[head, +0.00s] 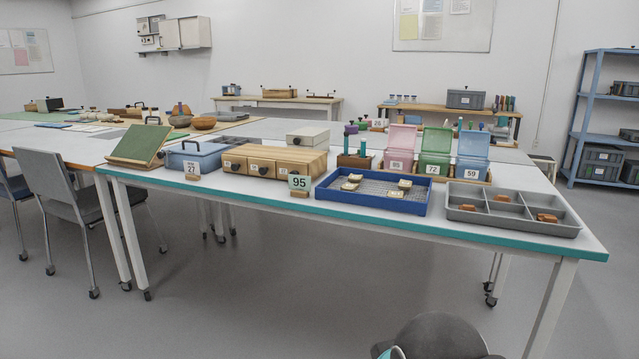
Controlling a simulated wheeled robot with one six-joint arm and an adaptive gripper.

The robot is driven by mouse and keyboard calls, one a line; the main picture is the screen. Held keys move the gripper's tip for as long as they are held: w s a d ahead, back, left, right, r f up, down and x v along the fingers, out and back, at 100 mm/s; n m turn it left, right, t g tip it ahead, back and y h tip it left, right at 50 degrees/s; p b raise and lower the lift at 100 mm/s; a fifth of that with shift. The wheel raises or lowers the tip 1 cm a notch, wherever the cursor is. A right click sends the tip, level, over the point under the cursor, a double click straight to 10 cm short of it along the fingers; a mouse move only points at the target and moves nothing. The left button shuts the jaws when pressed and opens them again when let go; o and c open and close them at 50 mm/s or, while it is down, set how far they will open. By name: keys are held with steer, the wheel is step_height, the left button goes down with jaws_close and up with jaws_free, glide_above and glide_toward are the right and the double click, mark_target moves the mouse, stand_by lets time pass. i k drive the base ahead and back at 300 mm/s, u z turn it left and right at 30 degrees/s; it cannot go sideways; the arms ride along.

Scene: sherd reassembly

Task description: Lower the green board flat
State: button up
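The green board (141,143) is at the left end of the near white table. It is tilted, its far edge raised, on a light wooden base (127,163). What props it from behind is mostly hidden. A dark grey rounded part of my own arm shows at the bottom edge, right of the middle, well away from the board. My gripper's fingers are not in view.
A blue box (195,156) with card 27 stands close to the board's right. Further right are a wooden drawer unit (274,160), a blue tray (372,194) and a grey divided tray (513,210). A grey chair (66,188) stands at the left in front of the table. The floor in front is clear.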

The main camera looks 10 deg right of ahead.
mark_target(138, 146)
steer(key=z, duration=0.4)
steer(key=i, duration=1.4)
steer(key=u, duration=1.45)
steer(key=k, duration=0.45)
steer(key=u, duration=0.1)
